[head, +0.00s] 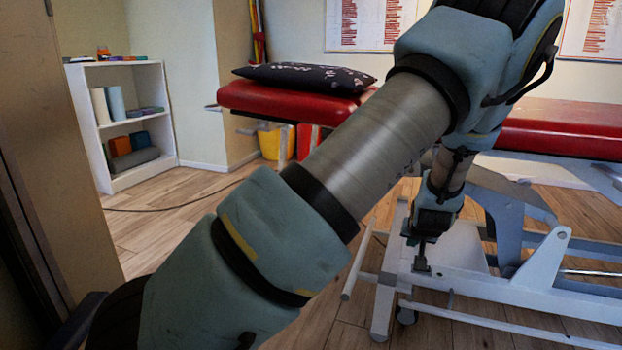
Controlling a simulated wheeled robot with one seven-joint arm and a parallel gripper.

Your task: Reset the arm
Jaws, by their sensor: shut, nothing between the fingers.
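My arm crosses the head view from the lower left to the upper right, then bends down. My gripper (421,268) hangs at its lower end, pointing down. It is shut and holds nothing. It shows in front of the white metal frame (470,255) of a treatment table; how far apart they are I cannot tell. My arm hides the middle of the table's red padded top (560,128).
A dark patterned pillow (305,77) lies on the table's left end. A yellow bucket (270,143) stands behind it. A white shelf (158,130) with rolls and blocks stands at the left. A cable (165,208) crosses the open wooden floor. A brown upright panel (50,130) edges the near left.

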